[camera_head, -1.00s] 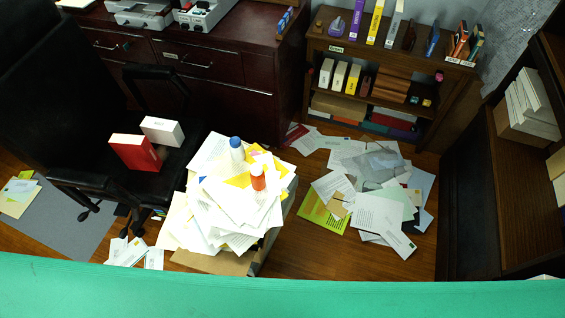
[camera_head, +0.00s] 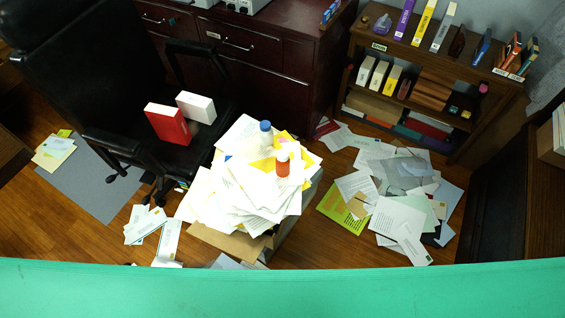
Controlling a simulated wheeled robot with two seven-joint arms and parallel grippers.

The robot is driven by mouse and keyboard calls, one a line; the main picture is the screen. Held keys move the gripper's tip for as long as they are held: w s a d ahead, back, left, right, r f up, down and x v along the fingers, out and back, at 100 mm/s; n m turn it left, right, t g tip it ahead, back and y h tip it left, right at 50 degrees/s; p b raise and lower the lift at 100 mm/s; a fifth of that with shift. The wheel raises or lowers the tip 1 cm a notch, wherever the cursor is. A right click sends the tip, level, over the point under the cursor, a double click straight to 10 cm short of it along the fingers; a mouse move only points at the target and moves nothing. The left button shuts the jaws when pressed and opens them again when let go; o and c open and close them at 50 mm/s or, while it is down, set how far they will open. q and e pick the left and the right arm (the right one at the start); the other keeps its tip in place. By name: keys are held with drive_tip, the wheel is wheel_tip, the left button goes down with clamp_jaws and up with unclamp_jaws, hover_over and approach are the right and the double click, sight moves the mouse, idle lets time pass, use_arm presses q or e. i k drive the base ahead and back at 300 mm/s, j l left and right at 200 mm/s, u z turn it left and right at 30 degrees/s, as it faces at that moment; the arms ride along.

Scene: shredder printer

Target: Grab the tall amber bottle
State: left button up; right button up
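A dark brown bottle (camera_head: 457,42) stands upright on top of the wooden bookshelf (camera_head: 388,48) at the upper right. It looks like the tall amber bottle, but it is small and dark here. It stands between a white binder (camera_head: 443,28) and a blue item (camera_head: 482,47). Neither of my grippers is in view.
A box heaped with papers (camera_head: 245,190) stands in the middle, with a white bottle (camera_head: 265,138) and an orange bottle (camera_head: 283,163) on top. Loose papers (camera_head: 398,215) cover the floor before the bookshelf. A black office chair (camera_head: 75,60) stands left. Wooden floor shows between.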

sight(282, 160)
drive_tip(key=i+j, duration=0.15)
drive_tip(key=j, duration=0.2)
drive_tip(key=i+j, duration=0.15)
drive_tip(key=j, duration=0.2)
drive_tip(key=i+j, duration=0.15)
drive_tip(key=j, duration=0.15)
drive_tip(key=i+j, duration=0.2)
drive_tip(key=j, duration=0.15)
